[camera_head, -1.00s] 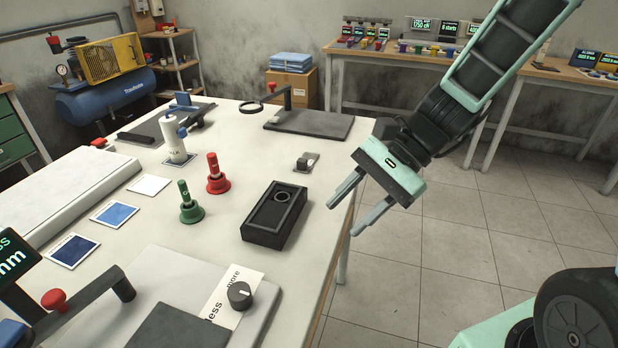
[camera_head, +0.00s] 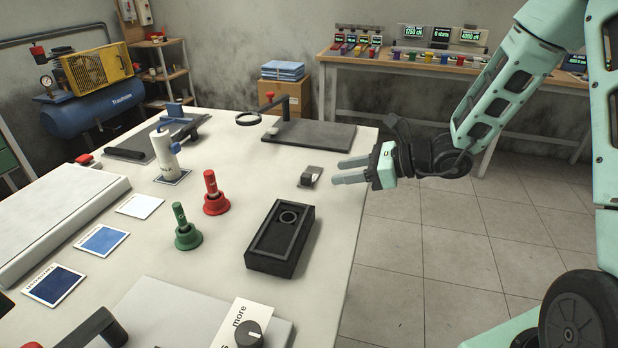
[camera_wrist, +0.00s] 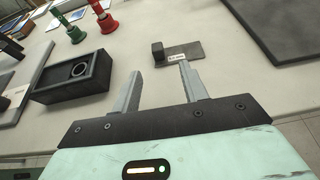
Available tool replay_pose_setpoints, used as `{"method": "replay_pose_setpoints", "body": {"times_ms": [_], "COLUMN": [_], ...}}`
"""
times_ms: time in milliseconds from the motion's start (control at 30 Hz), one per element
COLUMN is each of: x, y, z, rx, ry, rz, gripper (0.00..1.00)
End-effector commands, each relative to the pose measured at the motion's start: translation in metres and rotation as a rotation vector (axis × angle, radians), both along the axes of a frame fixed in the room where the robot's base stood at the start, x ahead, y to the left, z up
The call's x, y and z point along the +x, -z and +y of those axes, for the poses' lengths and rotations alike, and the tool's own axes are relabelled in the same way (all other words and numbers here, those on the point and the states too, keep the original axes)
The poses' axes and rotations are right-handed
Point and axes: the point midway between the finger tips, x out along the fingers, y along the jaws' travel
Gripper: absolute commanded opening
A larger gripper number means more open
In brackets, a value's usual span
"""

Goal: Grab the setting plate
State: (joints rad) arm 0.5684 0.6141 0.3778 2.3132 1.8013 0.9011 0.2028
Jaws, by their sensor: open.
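A small grey metal plate with a raised block at one end, which looks like the setting plate (camera_head: 305,181), lies near the right edge of the white table. In the wrist view the plate (camera_wrist: 188,48) lies flat, with a dark block at its left end and a small white label. My gripper (camera_head: 335,171) is open and empty, just right of the plate at the table's edge, fingers pointing left. In the wrist view the fingertips (camera_wrist: 160,70) are short of the plate, which lies ahead of them. No contact shows.
A black open box with a ring inside (camera_head: 280,240) stands nearby. A red (camera_head: 215,195) and a green (camera_head: 186,230) handled piece stand left of it. A dark flat slab (camera_head: 310,135) lies behind the plate. The table around the plate is clear.

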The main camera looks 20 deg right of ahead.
Motion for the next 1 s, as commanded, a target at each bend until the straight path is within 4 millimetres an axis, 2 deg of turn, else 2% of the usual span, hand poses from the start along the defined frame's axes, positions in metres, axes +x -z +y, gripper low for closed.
{"method": "replay_pose_setpoints", "body": {"times_ms": [100, 333, 600, 900, 933, 1000], "x": [0.009, 0.016, 0.035, 0.039, 0.039, 0.039], "y": [0.006, 0.011, 0.023, 0.026, 0.026, 0.026], "z": [0.012, 0.025, 0.055, 0.060, 0.059, 0.059], "rx": [0.001, 0.000, 0.000, -0.001, -0.001, -0.001], "ry": [-0.001, -0.002, -0.002, 0.001, 0.001, 0.000], "rz": [0.000, 0.001, 0.001, -0.001, -0.001, -0.001], "gripper": [0.44, 0.44, 0.44, 0.44, 0.41, 0.21]}}
